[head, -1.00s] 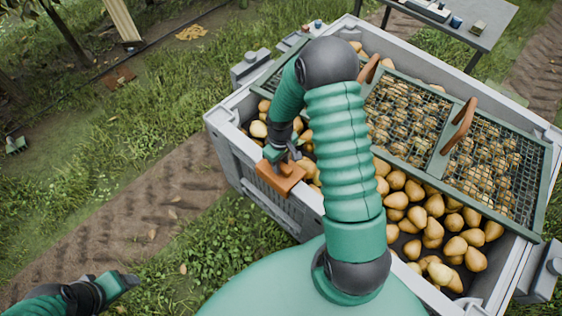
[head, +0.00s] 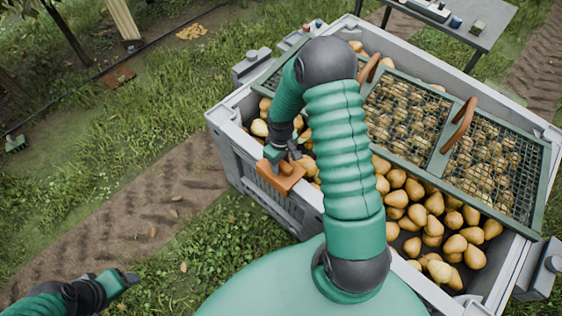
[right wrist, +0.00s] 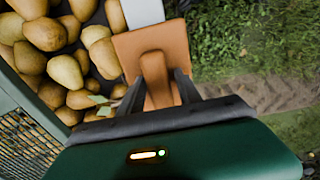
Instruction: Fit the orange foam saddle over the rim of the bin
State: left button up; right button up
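The orange foam saddle (head: 275,181) is at the near left rim of the grey bin (head: 245,150). Its slab lies across the rim top, with its outer part beyond the outer wall; how fully it is seated is not clear. My right gripper (head: 285,157) is over the saddle from above. In the right wrist view its fingers (right wrist: 159,77) are on both sides of the saddle's raised ridge (right wrist: 155,66), close against it. The saddle's underside is hidden. My left gripper (head: 126,280) is low at the left, away from the bin; its finger opening is unclear.
Pears (head: 435,205) fill the bin. A green-framed mesh rack (head: 437,163) with brown handles lies across it. A grey table (head: 478,20) stands behind. Grass and a dirt track (head: 130,220) lie open at the left.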

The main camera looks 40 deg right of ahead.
jog(key=shift+o, duration=0.6)
jog(key=shift+d, duration=0.1)
jog(key=shift+w+r, duration=0.1)
jog(key=shift+r, duration=0.35)
notch_tip(320, 180, up, 16)
jog(key=p, duration=0.4)
jog(key=s+a+r+t+p, duration=0.1)
jog(key=s+a+r+p, duration=0.2)
jog(key=a+r, duration=0.3)
jog(key=s+a+r+m+t+p, duration=0.1)
jog(key=s+a+r+p, duration=0.3)
jog(key=a, duration=0.6)
jog(key=shift+r+t+p, duration=0.3)
jog(key=shift+r+p, duration=0.25)
jog(key=shift+r, duration=0.3)
